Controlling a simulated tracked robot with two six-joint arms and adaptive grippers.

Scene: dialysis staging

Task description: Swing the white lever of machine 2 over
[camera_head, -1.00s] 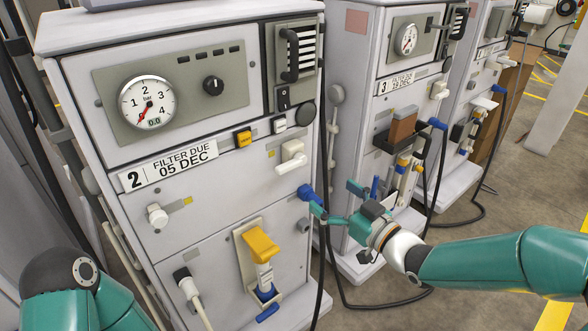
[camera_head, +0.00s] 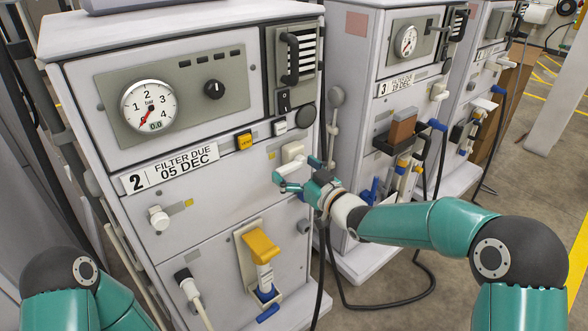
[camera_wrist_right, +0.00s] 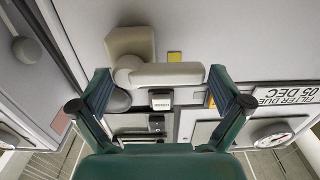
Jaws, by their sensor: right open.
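Machine 2 (camera_head: 215,170) is a pale cabinet with a label reading "2, FILTER DUE 05 DEC". Its white lever (camera_head: 292,153) is on the right side of the front, below a yellow and a white button. My right gripper (camera_head: 297,173) is at the lever, its fingers partly covering the lever's lower part. In the right wrist view, the lever's handle (camera_wrist_right: 170,75) lies crosswise between the two open fingertips, with a small gap to the right finger. Contact with the left finger cannot be told. My left gripper is out of view; only part of my left arm shows at lower left.
Machine 3 (camera_head: 355,110) stands close on the right, with black hoses between. Open floor (camera_head: 520,190) lies at right.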

